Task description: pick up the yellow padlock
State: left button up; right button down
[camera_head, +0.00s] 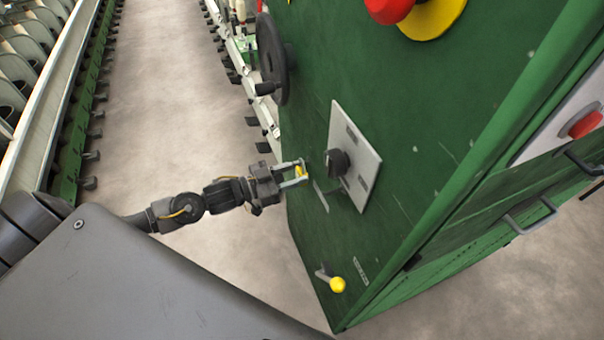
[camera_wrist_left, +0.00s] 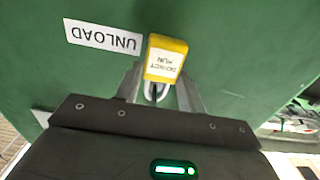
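The yellow padlock (camera_wrist_left: 166,58) bears a white "DO NOT RUN" label, upside down in the left wrist view. My right gripper is not in view.
The green cabinet (camera_head: 400,150) carries a black rotary switch (camera_head: 338,162) on a grey plate just right of the gripper. A yellow-knobbed lever (camera_head: 337,284) is below, a black handwheel (camera_head: 271,58) above. An "UNLOAD" label (camera_wrist_left: 103,37) is beside the padlock. Open floor (camera_head: 170,90) lies left.

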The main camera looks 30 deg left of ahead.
pick_arm(q)
jog(key=c, duration=0.5)
jog(key=shift+r+p, duration=0.45)
jog(key=shift+s+a+r+p, duration=0.3)
jog(key=shift+s+r+p, duration=0.1)
jog(key=shift+p, duration=0.25)
jog(key=p+v, duration=0.5)
jog(key=v, duration=1.2)
